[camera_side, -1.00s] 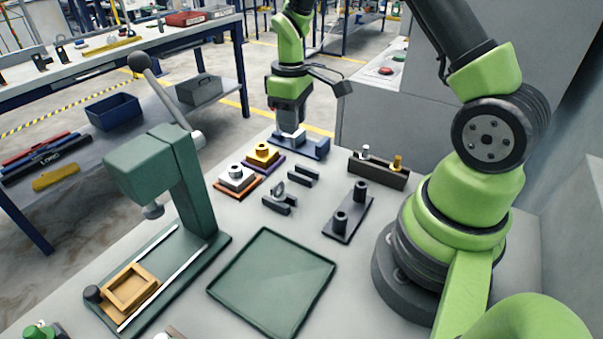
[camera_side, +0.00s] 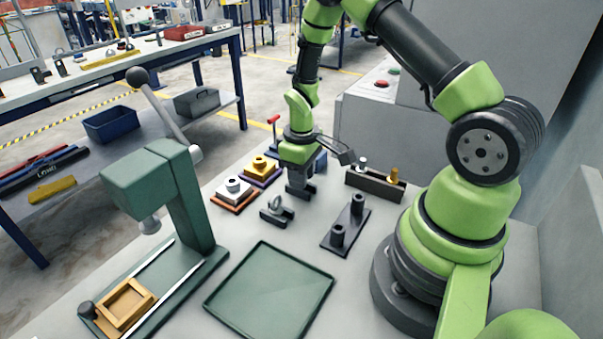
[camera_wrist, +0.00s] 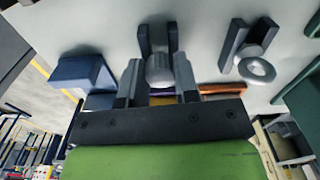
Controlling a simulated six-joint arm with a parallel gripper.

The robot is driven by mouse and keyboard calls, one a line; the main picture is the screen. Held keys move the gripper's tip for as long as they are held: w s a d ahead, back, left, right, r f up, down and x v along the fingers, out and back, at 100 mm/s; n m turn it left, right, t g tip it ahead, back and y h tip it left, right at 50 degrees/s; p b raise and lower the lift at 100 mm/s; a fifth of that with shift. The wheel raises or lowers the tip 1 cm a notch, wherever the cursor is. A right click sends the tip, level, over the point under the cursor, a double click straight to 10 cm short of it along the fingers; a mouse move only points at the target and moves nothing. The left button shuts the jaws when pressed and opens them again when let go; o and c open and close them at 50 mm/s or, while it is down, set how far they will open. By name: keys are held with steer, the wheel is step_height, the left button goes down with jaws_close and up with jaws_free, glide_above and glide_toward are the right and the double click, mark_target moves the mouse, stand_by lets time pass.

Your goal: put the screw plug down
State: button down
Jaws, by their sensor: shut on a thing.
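My gripper (camera_side: 297,190) points down low over the bench in the side view. In the wrist view its two grey fingers (camera_wrist: 159,82) are shut on the screw plug (camera_wrist: 160,70), a short grey cylinder. The plug lies in line with the gap between the two upright prongs of a dark cradle (camera_wrist: 144,40). I cannot tell whether it touches the cradle or is held just above it. In the side view my gripper hides the plug and most of this cradle.
A second dark cradle with a ring-headed bolt (camera_side: 275,206) stands close to the left. Stacked blocks (camera_side: 233,191), a blue base (camera_side: 320,160), a dark holder with two pegs (camera_side: 374,184) and a two-post plate (camera_side: 345,228) surround my gripper. The green tray (camera_side: 270,292) is empty in front.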

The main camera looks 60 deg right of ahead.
steer(key=shift+f, duration=0.2)
steer(key=c, duration=0.9)
jaws_free()
steer(key=shift+o, duration=0.2)
steer(key=s+a+r+m+t, duration=0.1)
steer(key=s+a+r+t, duration=0.15)
steer(key=r, duration=0.95)
steer(key=s+a+r+m+t, duration=0.15)
steer(key=a+r, duration=0.25)
steer(key=r, duration=0.8)
steer(key=s+a+r+m+t+y, duration=0.1)
steer(key=s+a+r, duration=0.1)
steer(key=s, duration=0.3)
steer(key=s+a+r+m+t+y, duration=0.1)
steer(key=s+a+r+t, duration=0.1)
steer(key=s, duration=0.3)
steer(key=shift+s+a+r+m, duration=0.3)
steer(key=shift+a+r, duration=0.25)
steer(key=shift+a, duration=0.35)
